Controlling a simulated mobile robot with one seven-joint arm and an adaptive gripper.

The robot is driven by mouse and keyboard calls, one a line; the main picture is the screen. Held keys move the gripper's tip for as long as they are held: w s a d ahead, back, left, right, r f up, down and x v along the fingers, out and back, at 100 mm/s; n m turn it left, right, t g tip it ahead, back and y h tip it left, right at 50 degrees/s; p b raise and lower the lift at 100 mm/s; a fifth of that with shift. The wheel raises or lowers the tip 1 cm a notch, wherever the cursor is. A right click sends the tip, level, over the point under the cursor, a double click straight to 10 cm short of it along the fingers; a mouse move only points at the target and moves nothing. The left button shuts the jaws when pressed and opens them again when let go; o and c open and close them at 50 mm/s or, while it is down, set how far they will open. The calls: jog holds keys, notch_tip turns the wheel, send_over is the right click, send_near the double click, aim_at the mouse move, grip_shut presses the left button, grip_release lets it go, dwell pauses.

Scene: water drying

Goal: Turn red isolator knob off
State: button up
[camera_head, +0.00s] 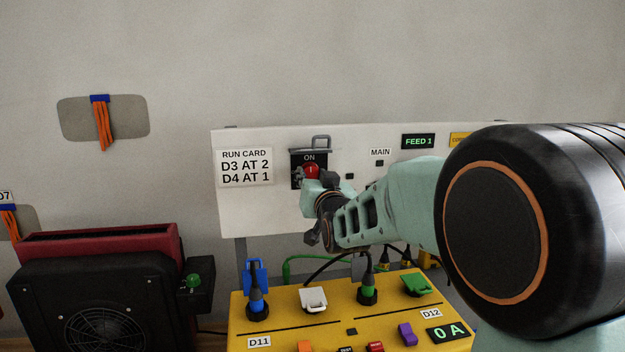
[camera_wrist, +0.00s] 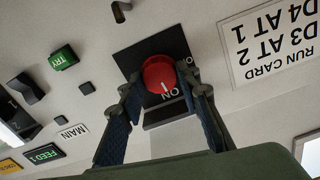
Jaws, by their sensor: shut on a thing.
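The red isolator knob (camera_head: 310,171) sits on a black plate (camera_head: 297,158) marked ON, on the white panel. In the wrist view the round red knob (camera_wrist: 160,76) shows a white line that points toward the ON word. My gripper (camera_head: 316,182) is at the panel. Its two fingers (camera_wrist: 162,92) are closed on either side of the red knob in the wrist view. The lower part of the plate is hidden behind my gripper in the head view.
The white panel (camera_head: 240,208) carries a run card (camera_head: 245,167), a MAIN label and a green FEED 1 display (camera_head: 418,141). A yellow box (camera_head: 285,325) with plugs and coloured switches stands below my arm. A black and red fan unit (camera_head: 100,290) stands at left.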

jog(key=n+b, duration=0.4)
jog(key=shift+f, duration=0.15)
jog(key=n+b, duration=0.3)
jog(key=n, duration=0.1)
jog(key=shift+n, duration=0.3)
jog(key=n+b, duration=0.2)
jog(key=n, duration=0.2)
jog(key=shift+b, duration=0.4)
jog(key=shift+r+n+b, duration=0.15)
jog(key=shift+n+b, duration=0.25)
jog(key=shift+n, duration=0.75)
jog(key=shift+r+n+b, duration=0.1)
jog(key=shift+n+b, duration=0.25)
jog(key=shift+n, duration=0.8)
jog(key=o, duration=1.1)
jog(key=shift+f, duration=0.1)
